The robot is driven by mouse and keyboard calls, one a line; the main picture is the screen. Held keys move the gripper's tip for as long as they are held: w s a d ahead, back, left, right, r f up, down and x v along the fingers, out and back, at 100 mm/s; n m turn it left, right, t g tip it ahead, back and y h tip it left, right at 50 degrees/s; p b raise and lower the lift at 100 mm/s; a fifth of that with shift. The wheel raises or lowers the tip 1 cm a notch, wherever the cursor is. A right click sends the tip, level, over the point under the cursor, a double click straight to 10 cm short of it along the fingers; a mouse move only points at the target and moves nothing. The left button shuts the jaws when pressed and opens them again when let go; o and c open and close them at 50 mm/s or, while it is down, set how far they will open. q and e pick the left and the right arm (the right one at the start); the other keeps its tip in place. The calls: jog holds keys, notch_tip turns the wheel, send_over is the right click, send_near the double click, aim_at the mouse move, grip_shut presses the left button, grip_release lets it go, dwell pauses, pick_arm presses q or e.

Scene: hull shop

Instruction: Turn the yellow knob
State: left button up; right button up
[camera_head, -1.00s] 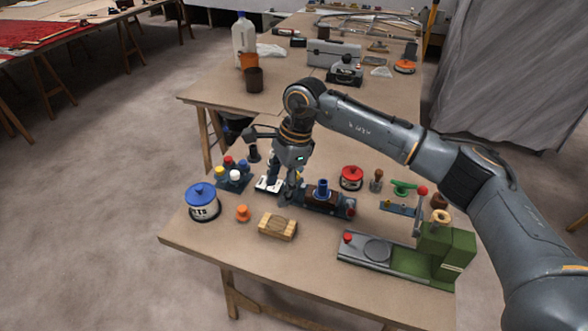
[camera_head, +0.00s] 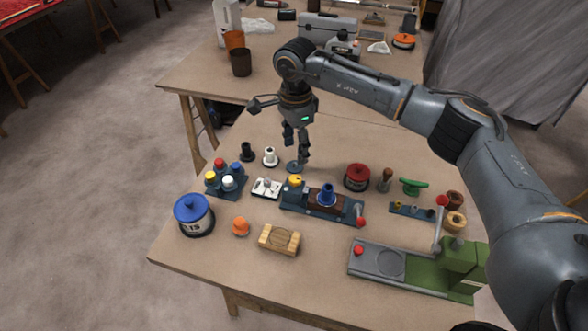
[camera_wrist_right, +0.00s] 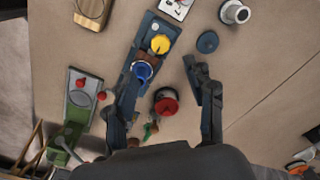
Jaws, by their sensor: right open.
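The yellow knob (camera_head: 295,181) sits at the left end of a long blue base (camera_head: 340,209), which also carries a brown block with a blue cylinder (camera_head: 326,195). The knob also shows in the wrist view (camera_wrist_right: 160,43), with a ridge across its top. My right gripper (camera_head: 298,150) points down, open and empty, above the table just behind the knob and apart from it. Its fingers show at both sides of the wrist view (camera_wrist_right: 160,85). My left gripper is not in view.
A dark disc (camera_head: 294,167) lies below the right gripper. A white switch plate (camera_head: 266,188) is left of the knob. A red-lidded pot (camera_head: 357,177) stands to the right, a wooden block (camera_head: 279,239) in front, and a green press (camera_head: 450,265) at the front right.

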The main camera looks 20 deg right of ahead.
jog(key=p, duration=0.1)
send_over(295, 178)
notch_tip(295, 178, down, 6)
jog(key=shift+s+r, duration=0.1)
jog(key=shift+s, duration=0.05)
notch_tip(295, 178, down, 4)
jog(key=shift+f+p, duration=0.15)
jog(key=shift+p, duration=0.4)
jog(key=shift+f, duration=0.25)
grip_shut()
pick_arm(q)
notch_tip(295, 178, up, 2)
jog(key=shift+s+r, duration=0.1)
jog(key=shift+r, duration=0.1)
